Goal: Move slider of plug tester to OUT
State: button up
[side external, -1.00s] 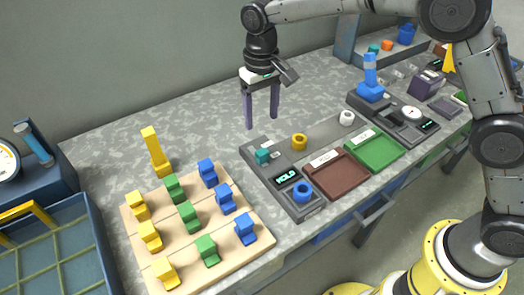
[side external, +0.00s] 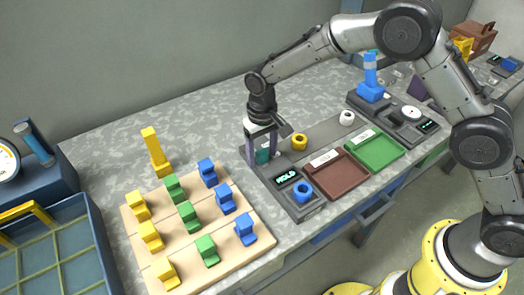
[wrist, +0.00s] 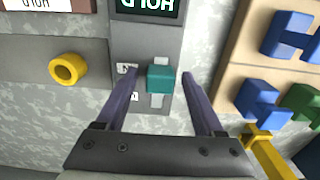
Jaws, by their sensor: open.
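The plug tester (side external: 282,188) is a long dark grey unit with a lit display reading HOLD (side external: 286,177). Its teal slider (wrist: 160,78) sits on a light track in the wrist view, between two small labels that I cannot read clearly. My gripper (side external: 262,158) is lowered over the slider end of the tester. In the wrist view my gripper (wrist: 158,75) is open, with one finger on each side of the teal slider and a gap on both sides. In the side view the fingers partly hide the slider. A blue ring (side external: 303,192) sits at the tester's near end.
A yellow ring (side external: 299,142) and a white ring (side external: 347,118) lie on a grey strip beside the tester. A brown tray (side external: 337,174) and a green tray (side external: 376,150) are to the right. A wooden board (side external: 180,248) with coloured blocks is to the left.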

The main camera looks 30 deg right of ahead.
jog(key=shift+c, duration=0.3)
grip_shut()
dwell(1.1)
